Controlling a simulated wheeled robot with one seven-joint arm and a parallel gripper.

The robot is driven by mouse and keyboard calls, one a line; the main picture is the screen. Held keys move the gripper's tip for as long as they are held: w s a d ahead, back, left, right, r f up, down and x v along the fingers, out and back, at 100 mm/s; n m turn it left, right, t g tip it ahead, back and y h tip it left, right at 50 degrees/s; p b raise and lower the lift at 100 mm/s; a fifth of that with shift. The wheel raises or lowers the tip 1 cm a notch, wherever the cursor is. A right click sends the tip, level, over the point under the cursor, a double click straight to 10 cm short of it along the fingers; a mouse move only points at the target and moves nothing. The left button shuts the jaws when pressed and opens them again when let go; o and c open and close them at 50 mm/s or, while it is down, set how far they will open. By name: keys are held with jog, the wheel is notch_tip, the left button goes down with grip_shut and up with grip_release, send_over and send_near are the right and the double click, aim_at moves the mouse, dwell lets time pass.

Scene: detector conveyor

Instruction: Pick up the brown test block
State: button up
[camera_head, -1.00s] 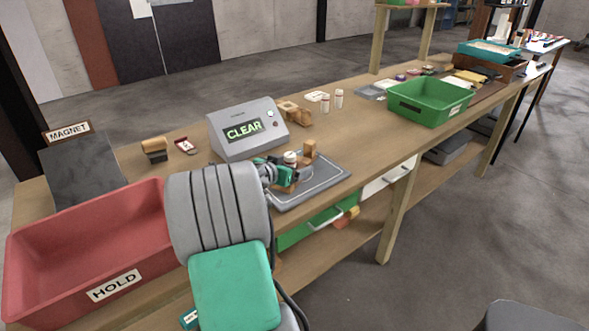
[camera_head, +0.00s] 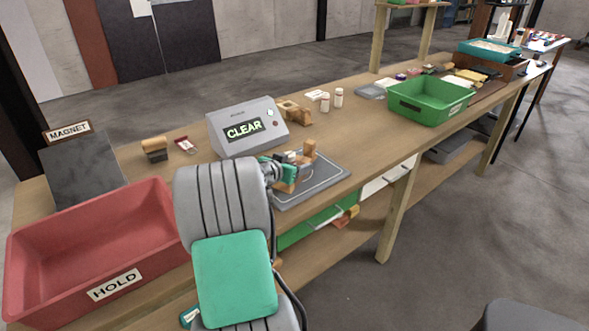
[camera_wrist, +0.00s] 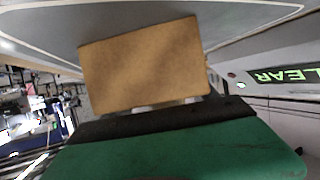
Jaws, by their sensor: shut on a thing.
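The brown test block (camera_wrist: 145,65) fills the middle of the wrist view as a flat tan-brown face, right at my gripper's fingers. In the head view its brown upright part (camera_head: 309,149) shows over the grey plate (camera_head: 325,185). My gripper (camera_head: 290,170) is shut on the block, low over the plate. The fingertips are mostly hidden behind the block in the wrist view. A small whitish and reddish shape shows between the brown parts; I cannot tell what it is. Whether the block still touches the plate is unclear.
The grey detector (camera_head: 245,145) reading CLEAR stands close behind my gripper. The red HOLD bin (camera_head: 90,282) is at left, and a green bin (camera_head: 405,106) is farther right. The bench right of the plate is clear.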

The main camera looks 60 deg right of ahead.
jog(key=shift+r, duration=0.1)
jog(key=c, duration=0.7)
